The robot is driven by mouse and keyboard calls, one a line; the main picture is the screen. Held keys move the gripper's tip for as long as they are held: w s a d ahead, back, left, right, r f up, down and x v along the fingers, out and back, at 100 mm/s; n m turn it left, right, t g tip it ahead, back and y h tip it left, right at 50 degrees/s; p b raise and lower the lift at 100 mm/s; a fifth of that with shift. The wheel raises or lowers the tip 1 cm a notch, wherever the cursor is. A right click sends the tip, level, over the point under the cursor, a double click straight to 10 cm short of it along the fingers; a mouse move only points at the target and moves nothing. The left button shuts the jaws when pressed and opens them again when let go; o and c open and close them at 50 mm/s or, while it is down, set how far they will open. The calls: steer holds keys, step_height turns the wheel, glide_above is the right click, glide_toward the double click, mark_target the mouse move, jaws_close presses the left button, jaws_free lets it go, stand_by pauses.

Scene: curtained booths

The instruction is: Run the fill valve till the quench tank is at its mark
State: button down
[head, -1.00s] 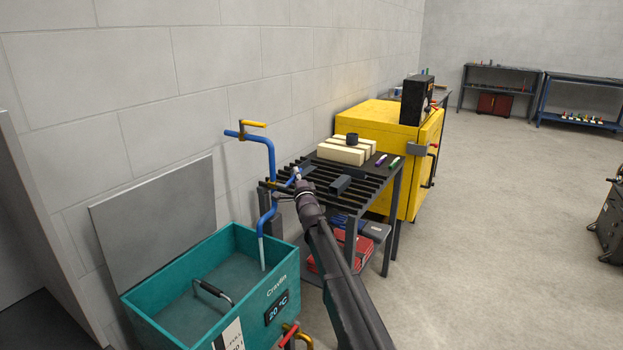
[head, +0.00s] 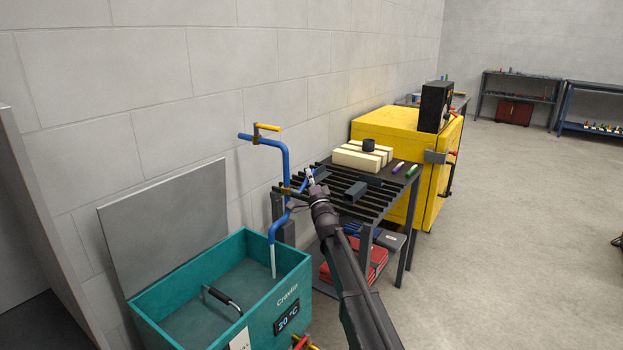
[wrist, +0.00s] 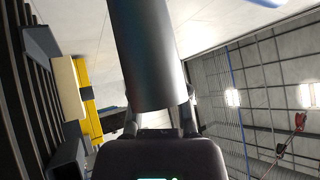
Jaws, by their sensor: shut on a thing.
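The teal quench tank (head: 294,268) stands at the lower left in the head view, with a temperature display (head: 287,318) on its front. A blue fill pipe (head: 285,160) stands by the wall, and a pale stream (head: 274,262) runs from its spout into the tank. A white plate (head: 240,341) on the tank front is cut off by the frame's bottom, so its mark cannot be read. My gripper (head: 311,180) is at the blue valve lever (head: 301,188) on the pipe. In the wrist view my gripper (wrist: 160,108) is shut around a grey cylindrical grip (wrist: 150,55).
A slatted black table (head: 330,200) stands right of the pipe, with pale blocks (head: 350,159) on it. A yellow cabinet (head: 385,130) is behind. A grey lid (head: 165,215) leans up behind the tank. Open floor (head: 520,230) lies to the right.

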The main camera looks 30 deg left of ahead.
steer(key=shift+w+d, duration=0.15)
steer(key=shift+d, duration=0.05)
steer(key=c, duration=0.6)
jaws_free()
steer(key=shift+r, duration=0.1)
steer(key=shift+a, duration=0.1)
